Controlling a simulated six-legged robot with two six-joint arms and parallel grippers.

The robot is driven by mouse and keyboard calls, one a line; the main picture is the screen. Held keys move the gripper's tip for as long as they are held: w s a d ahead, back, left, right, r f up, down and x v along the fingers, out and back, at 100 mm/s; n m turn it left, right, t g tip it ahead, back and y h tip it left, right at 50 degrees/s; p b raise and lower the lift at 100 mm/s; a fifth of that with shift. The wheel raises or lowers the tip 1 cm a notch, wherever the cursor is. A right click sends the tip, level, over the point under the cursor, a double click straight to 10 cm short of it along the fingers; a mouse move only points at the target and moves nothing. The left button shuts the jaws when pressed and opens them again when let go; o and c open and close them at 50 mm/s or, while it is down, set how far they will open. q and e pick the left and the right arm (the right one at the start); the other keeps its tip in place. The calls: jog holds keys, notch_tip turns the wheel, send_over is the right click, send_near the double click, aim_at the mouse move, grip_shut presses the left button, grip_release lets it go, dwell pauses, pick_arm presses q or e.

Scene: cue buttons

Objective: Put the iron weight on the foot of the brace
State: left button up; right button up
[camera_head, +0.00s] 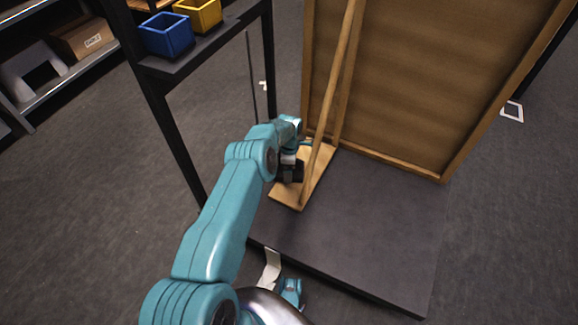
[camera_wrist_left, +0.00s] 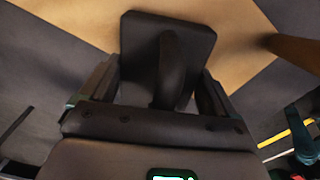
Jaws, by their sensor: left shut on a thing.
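The iron weight (camera_wrist_left: 190,42) is a dark, square block with a raised handle. My left gripper (camera_wrist_left: 160,90) is shut on its handle, with a finger on each side. In the head view the weight (camera_head: 297,172) shows as a dark shape at the end of my left arm, partly hidden by the wrist. It is over the foot of the brace (camera_head: 286,197), a flat pale wooden board that also shows under it in the wrist view (camera_wrist_left: 80,18). I cannot tell whether it touches the board. The brace (camera_head: 322,150) rises beside it.
The brace leans at a large framed brown panel (camera_head: 430,75) on a dark platform (camera_head: 350,230). A black stand on the left carries a blue bin (camera_head: 166,36) and a yellow bin (camera_head: 200,14). The platform's front right is clear.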

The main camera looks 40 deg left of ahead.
pick_arm(q)
jog(key=shift+w+a+r, duration=0.1)
jog(key=shift+w, duration=0.05)
jog(key=o, duration=1.8)
notch_tip(320, 180, up, 12)
jog(key=p, duration=0.4)
jog(key=shift+p, duration=0.35)
jog(key=shift+s, duration=0.2)
